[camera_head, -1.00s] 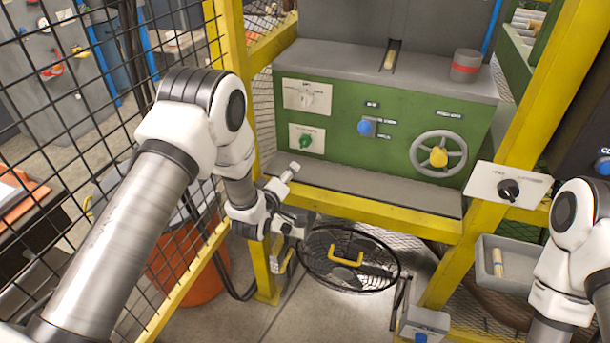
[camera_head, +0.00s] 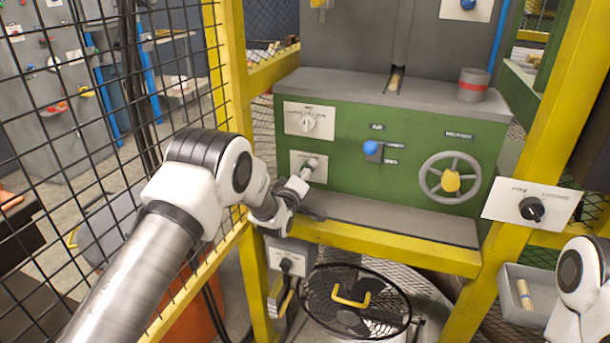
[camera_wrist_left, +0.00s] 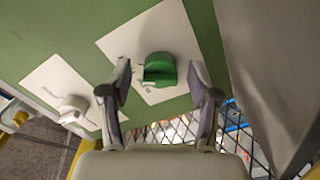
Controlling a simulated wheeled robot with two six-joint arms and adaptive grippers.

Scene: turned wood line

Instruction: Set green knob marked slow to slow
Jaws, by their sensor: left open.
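The green knob (camera_wrist_left: 159,68) sits on a white plate (camera_wrist_left: 125,40) on the green machine panel. In the left wrist view it lies between and just beyond the two fingers of my left gripper (camera_wrist_left: 160,90), which is open and not visibly gripping it. The writing on its plate is too small to read.
A blue lever knob (camera_head: 371,147) and a handwheel (camera_head: 450,178) are to the right. Yellow frame posts (camera_head: 228,70) and black mesh stand close on the left. A grey ledge (camera_head: 390,219) runs below the panel.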

